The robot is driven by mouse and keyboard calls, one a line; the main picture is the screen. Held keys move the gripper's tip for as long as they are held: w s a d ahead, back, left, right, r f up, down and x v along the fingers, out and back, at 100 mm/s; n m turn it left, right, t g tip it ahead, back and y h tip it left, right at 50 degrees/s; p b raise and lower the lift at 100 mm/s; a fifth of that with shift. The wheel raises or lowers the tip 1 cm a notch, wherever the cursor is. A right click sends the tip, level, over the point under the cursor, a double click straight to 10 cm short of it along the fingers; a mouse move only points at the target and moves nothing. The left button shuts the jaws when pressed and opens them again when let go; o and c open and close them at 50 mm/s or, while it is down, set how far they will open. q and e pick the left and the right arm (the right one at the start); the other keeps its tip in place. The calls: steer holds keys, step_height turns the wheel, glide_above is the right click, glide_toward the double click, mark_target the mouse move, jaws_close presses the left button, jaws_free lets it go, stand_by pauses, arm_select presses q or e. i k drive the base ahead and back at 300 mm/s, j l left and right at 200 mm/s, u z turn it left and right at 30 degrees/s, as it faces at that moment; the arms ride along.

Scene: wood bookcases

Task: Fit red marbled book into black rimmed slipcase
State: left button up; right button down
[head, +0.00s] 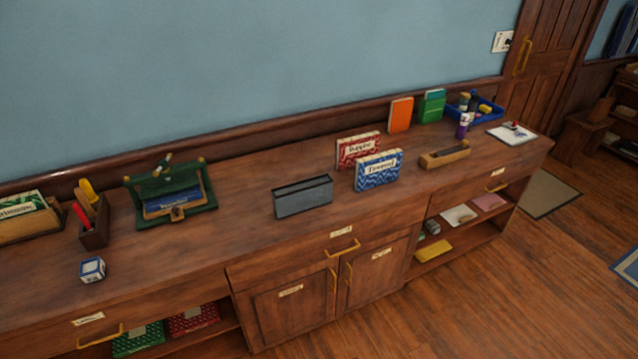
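The red marbled book (357,151) stands upright on the wooden cabinet top, with a pale label on its face. It is behind a similar blue marbled book (378,171), which hides part of its lower right side. A grey-blue slipcase with a black rim (303,197) sits on the cabinet top to the left of both books, near the front edge. Its long dark opening faces up, and its inside is too dark to make out. Neither of my grippers shows in the head view.
A green stand holding a blue book (170,195) is left of the slipcase. A white and blue cube (92,269) lies near the front left. Cabinet top between stand and slipcase is clear.

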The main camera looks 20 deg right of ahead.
mark_target(301, 197)
steer(key=i+l+u, duration=0.1)
steer(key=l+u, duration=0.3)
steer(key=i+l+u, duration=0.1)
steer(key=u, duration=0.3)
steer(key=l+u, duration=0.3)
steer(key=l, duration=0.85)
steer(key=l+u, duration=0.1)
steer(key=l, duration=1)
